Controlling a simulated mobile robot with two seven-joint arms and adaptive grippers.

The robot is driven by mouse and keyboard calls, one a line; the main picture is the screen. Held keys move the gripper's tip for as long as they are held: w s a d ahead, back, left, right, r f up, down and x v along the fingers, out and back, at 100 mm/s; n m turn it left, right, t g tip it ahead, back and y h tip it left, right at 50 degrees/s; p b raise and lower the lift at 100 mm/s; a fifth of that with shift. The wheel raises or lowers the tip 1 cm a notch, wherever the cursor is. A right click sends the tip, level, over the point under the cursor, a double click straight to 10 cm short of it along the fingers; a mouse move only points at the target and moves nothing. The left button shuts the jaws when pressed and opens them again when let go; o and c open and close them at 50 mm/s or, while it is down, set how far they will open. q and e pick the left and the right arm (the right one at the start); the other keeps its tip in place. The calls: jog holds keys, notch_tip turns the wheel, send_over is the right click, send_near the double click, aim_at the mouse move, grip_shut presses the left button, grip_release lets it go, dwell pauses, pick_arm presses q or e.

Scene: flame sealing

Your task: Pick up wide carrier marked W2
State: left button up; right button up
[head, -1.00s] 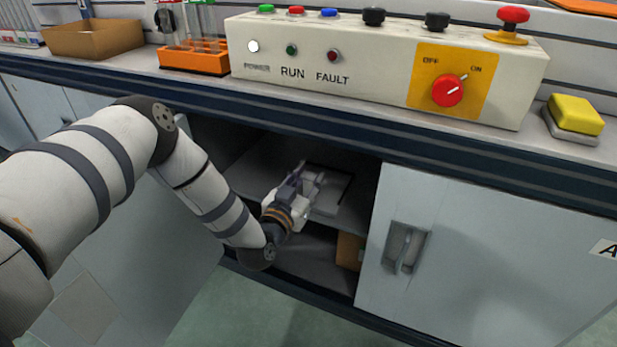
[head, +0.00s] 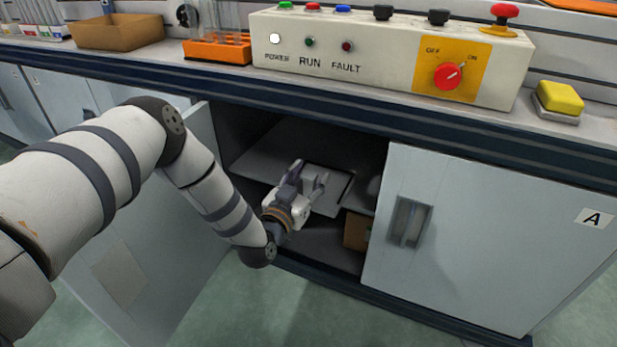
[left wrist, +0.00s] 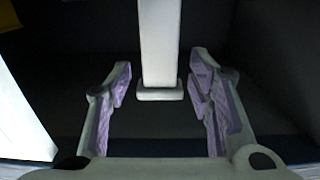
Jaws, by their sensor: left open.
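My left gripper (head: 310,173) reaches into the open cabinet, over its upper shelf (head: 262,150). It is open. A pale flat piece (head: 330,201) with a dark edge lies on that shelf beside and under the fingers. It may be the wide carrier, but I see no W2 marking. In the left wrist view, a pale bar (left wrist: 160,42) with a wider end stands between the open fingers of the gripper (left wrist: 160,85), apart from both. I cannot tell whether it is part of the carrier. My right gripper is not in view.
An open door (head: 150,250) stands left of the opening, behind my arm. A shut door marked A (head: 500,240) bounds it on the right. A brown box (head: 356,231) sits on the lower level. The counter with a control box (head: 380,60) overhangs the cabinet.

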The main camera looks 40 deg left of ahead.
pick_arm(q)
jog(key=v, duration=1.2)
jog(key=shift+r, duration=0.1)
